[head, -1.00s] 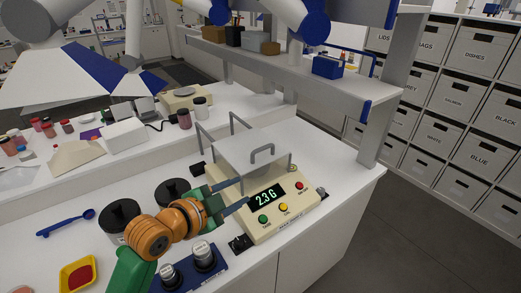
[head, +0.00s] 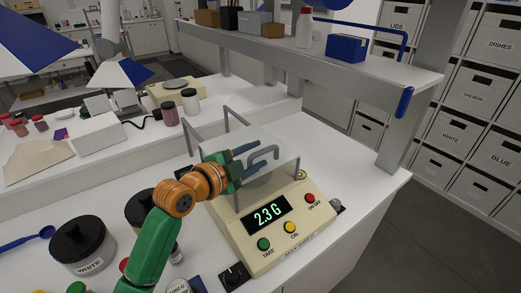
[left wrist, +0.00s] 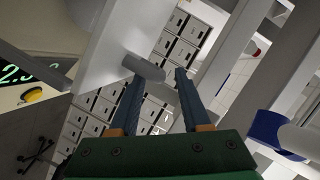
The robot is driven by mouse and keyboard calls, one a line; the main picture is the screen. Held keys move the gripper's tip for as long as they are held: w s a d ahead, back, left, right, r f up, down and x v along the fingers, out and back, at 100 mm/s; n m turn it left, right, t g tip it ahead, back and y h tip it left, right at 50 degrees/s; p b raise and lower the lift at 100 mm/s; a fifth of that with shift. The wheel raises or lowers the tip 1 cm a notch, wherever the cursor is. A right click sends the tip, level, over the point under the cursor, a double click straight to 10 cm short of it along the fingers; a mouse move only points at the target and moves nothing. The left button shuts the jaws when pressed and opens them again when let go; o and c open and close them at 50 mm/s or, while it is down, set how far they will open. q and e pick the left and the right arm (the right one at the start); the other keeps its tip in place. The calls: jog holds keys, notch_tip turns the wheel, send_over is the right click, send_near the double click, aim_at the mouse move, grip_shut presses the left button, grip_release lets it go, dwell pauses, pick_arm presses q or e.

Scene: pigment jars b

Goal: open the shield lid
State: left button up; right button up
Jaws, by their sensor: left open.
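The cream scale (head: 285,230) stands on the white bench and its display reads 2.3 G. Its shield lid (head: 284,163) is a pale panel over the weighing area, with a grey bar handle (head: 275,149) on it; the lid looks closed. My left gripper (head: 256,153) is open at the handle, with its blue fingers pointing toward it. In the left wrist view the handle (left wrist: 143,68) is just beyond the left fingertip, and the open fingers (left wrist: 160,80) look empty. Whether a finger touches the handle I cannot tell. My right gripper does not show.
A black jar labelled WHITE (head: 82,246) and a second dark jar, partly behind my arm, stand left of the scale. A raised shelf (head: 350,75) with a blue box (head: 347,47) runs behind.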

pick_arm(q)
jog(key=shift+x, duration=1.15)
grip_shut()
dwell(0.6)
